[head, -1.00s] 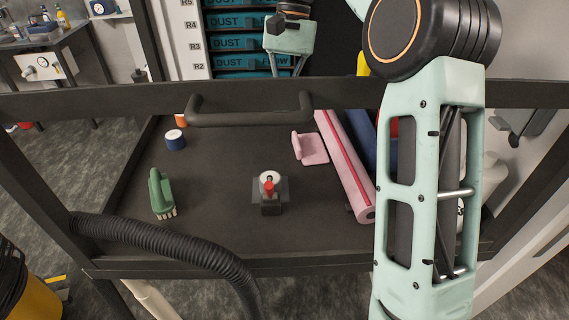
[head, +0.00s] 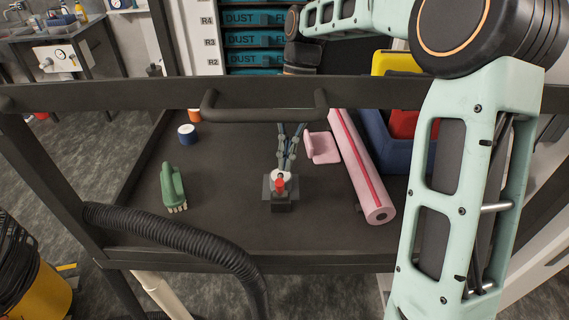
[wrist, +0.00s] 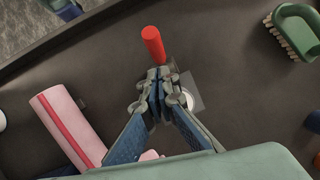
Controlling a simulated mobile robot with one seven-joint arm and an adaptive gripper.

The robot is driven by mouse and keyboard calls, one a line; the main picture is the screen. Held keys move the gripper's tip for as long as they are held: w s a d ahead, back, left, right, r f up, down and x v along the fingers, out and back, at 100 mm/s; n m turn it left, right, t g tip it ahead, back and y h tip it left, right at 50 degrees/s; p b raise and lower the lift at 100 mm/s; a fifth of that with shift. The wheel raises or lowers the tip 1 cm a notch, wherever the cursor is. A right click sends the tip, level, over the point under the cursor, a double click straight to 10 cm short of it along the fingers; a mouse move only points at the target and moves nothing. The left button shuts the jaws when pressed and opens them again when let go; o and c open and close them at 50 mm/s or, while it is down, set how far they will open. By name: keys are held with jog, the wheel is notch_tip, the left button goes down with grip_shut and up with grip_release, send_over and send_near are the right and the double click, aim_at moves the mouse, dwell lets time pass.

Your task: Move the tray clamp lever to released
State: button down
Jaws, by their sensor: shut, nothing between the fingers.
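The tray clamp has a dark base (head: 281,204) with a white round part and a red-tipped lever (head: 280,185), standing on the dark tray surface mid-front. In the wrist view the red lever (wrist: 153,44) points up the picture, just beyond my fingertips. My gripper (head: 284,168) is shut and empty, pointing down just behind the lever in the head view. In the wrist view my gripper (wrist: 159,76) partly covers the clamp's white disc (wrist: 187,98) and base. I cannot tell whether the fingers touch the lever.
A pink roll (head: 362,170) and pink holder (head: 322,147) lie to the right, with a blue bin (head: 388,146) beyond. A green brush (head: 173,187) and a blue-and-white roll (head: 187,134) are left. A dark rail with a handle (head: 265,116) crosses behind the clamp.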

aim_at(280, 180)
jog(key=shift+s+a+f, duration=0.2)
jog(key=shift+s+f, duration=0.2)
jog(key=shift+s, duration=0.35)
jog(key=shift+s+f+t+b, duration=0.25)
jog(key=shift+s+t+b, duration=0.4)
jog(key=shift+b, duration=0.45)
jog(key=shift+s+a+f, duration=0.1)
jog(key=shift+s+f, duration=0.15)
jog(key=shift+s, duration=0.65)
jog(key=shift+s+f, duration=0.25)
jog(key=shift+s, duration=0.6)
